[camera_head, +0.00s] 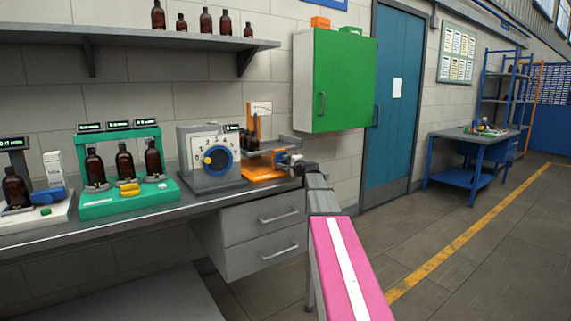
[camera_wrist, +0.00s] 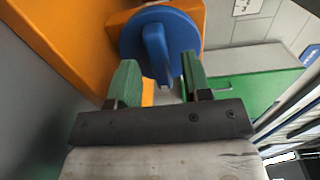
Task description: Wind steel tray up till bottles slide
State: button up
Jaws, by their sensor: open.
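In the wrist view a round blue knob (camera_wrist: 134,36) with a raised grip bar (camera_wrist: 156,50) is mounted on an orange body (camera_wrist: 80,25). My gripper (camera_wrist: 158,72) is open, its two green fingers apart on either side of the grip bar; I cannot tell whether either touches it. In the head view the orange stand (camera_head: 262,174) sits at the right end of the bench, with my gripper (camera_head: 283,158) at its right side. A grey tray-like plate (camera_head: 284,142) shows above the stand.
A grey box with a blue dial (camera_head: 217,160) stands just left of the orange stand. A green rack (camera_head: 125,198) with amber bottles is further left. A green cabinet (camera_head: 338,80) hangs above right.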

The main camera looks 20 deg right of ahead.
jog(key=shift+w+a, duration=0.25)
jog(key=shift+w, duration=0.4)
grip_shut()
